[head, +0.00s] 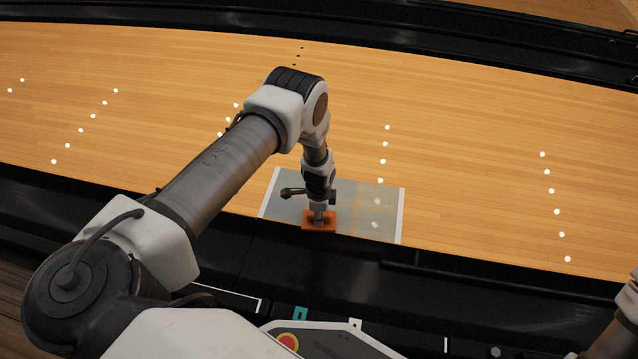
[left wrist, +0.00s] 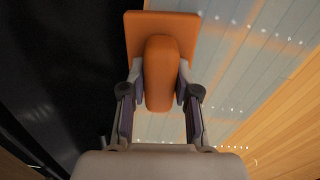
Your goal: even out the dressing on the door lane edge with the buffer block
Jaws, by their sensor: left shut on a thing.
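The orange buffer block (head: 319,225) is at the near edge of the wooden lane, on the greyish dressing patch (head: 355,205). My left gripper (head: 318,210) is shut on its raised grip, which shows in the left wrist view (left wrist: 162,75) between the two fingers (left wrist: 160,92). The patch is a pale rectangle with a white strip at its left and right ends. In the left wrist view the patch (left wrist: 245,60) looks hazy, with warmer orange-toned streaks. Whether the block presses on the lane cannot be told. My right gripper is out of view.
A black gutter (head: 330,265) runs along the near side of the lane, directly beside the block. White dots (head: 548,190) mark the lane boards (head: 480,150) in rows. The lane around the patch is clear.

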